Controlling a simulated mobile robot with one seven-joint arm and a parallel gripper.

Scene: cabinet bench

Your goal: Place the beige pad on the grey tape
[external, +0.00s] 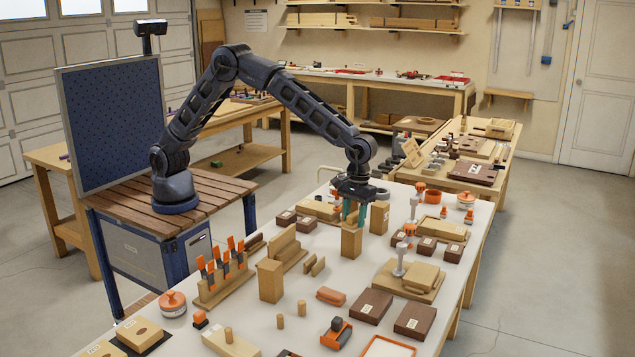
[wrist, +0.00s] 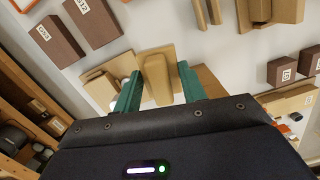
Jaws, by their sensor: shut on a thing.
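My gripper (external: 353,213) points down over the middle of the white-topped bench. Its two green fingers are closed around a tan block, which I take to be the beige pad (wrist: 157,80); it shows between the fingertips in the wrist view. In the external view a tan upright block (external: 352,242) shows directly under the fingers; I cannot tell whether it stands on the bench or hangs clear. I cannot pick out the grey tape with certainty in either view.
The bench (external: 345,280) is crowded. A taller tan block (external: 379,217) stands close to the right of my gripper. An orange-handled tool rack (external: 222,275) and tan block (external: 270,281) stand left. Dark boxes (external: 370,306) lie in front.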

